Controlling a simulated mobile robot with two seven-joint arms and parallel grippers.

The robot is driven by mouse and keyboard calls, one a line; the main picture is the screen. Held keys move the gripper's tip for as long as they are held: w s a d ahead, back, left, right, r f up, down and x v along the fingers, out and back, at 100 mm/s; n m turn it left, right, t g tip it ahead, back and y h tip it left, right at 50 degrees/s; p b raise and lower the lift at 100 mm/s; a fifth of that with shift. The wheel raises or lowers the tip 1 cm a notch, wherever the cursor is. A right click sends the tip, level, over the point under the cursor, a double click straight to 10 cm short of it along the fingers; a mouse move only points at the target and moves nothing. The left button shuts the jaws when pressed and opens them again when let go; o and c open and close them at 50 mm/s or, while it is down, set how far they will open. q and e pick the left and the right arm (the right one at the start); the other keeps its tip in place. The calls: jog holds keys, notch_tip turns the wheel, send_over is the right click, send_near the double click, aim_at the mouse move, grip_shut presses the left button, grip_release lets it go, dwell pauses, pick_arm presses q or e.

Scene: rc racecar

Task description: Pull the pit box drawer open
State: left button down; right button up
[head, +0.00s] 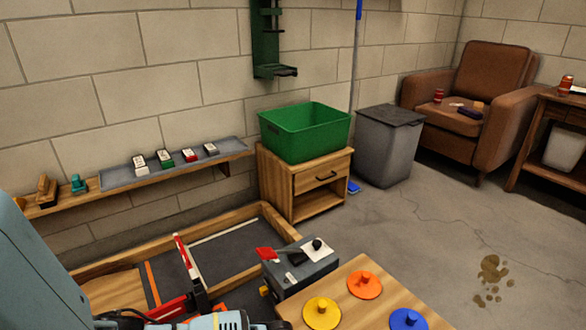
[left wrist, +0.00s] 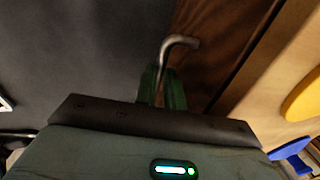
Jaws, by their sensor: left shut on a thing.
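The pit box (head: 338,290) is a light wooden box at the bottom of the head view, with yellow, orange and blue discs on top. In the left wrist view, its dark brown drawer front (left wrist: 215,55) carries a bent metal handle (left wrist: 180,41). My left gripper (left wrist: 162,88) has its green fingers shut on this handle; the grip itself is partly hidden. In the head view, my left arm reaches along the bottom edge to the box's left side, and the drawer is hidden there. How far the drawer stands out cannot be told. My right gripper is not in view.
A grey control box (head: 298,268) with a red piece and black knob stands just behind the pit box. A wood-edged track (head: 225,250) lies to the left. A wooden cabinet (head: 306,175) bears a green bin (head: 305,133). Open floor (head: 430,235) lies to the right.

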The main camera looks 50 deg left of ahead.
pick_arm(q)
jog(key=shift+s, duration=0.1)
jog(key=s+a+p, duration=0.1)
jog(key=s+p, duration=0.8)
jog(key=s, duration=1)
jog(key=shift+a, duration=0.25)
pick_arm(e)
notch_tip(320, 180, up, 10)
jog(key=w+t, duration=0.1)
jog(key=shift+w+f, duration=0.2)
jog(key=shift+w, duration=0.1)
pick_arm(q)
jog(key=shift+s, duration=0.1)
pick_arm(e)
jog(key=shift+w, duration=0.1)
pick_arm(q)
jog(key=c, duration=1.5)
grip_release()
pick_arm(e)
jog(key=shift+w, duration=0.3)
